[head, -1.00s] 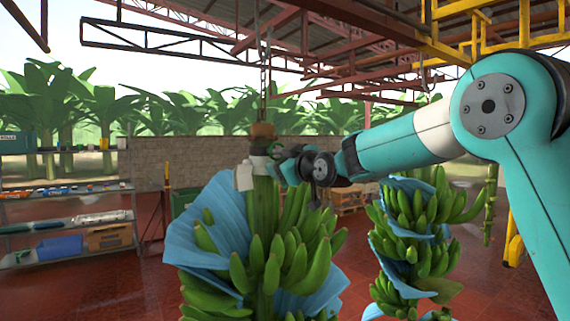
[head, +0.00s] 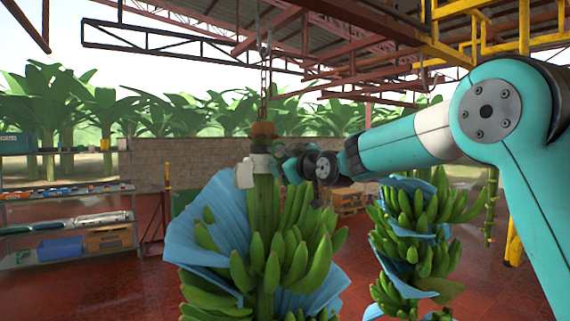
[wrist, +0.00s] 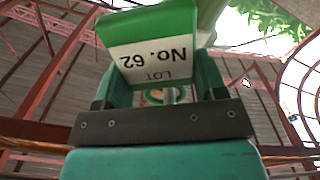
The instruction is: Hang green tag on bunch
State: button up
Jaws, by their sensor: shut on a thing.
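The green-and-white tag (wrist: 152,45) reads "LOT No. 62" upside down in the wrist view. My gripper (wrist: 165,92) is shut on it, though the fingertips are largely hidden behind the tag. A pale stem (wrist: 212,14) passes just behind the tag. In the head view my gripper (head: 275,158) is at the top of the near bunch (head: 275,245), beside its stem. A pale flat patch (head: 244,174) at the stem's left looks like the tag. I cannot tell whether its loop is around the stem.
Blue sheets (head: 215,225) are wrapped among the near bunch's fruit. A second bunch (head: 412,235) hangs to the right, below my arm. A chain (head: 264,85) holds the near bunch from above. A shelf rack (head: 68,210) stands far left.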

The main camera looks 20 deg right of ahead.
jog(key=shift+f, duration=0.1)
jog(key=o, duration=1.1)
jog(key=shift+d, duration=0.1)
jog(key=b+v, duration=0.8)
jog(key=v, duration=0.9)
jog(key=shift+s+b, duration=0.15)
jog(key=shift+b, duration=0.25)
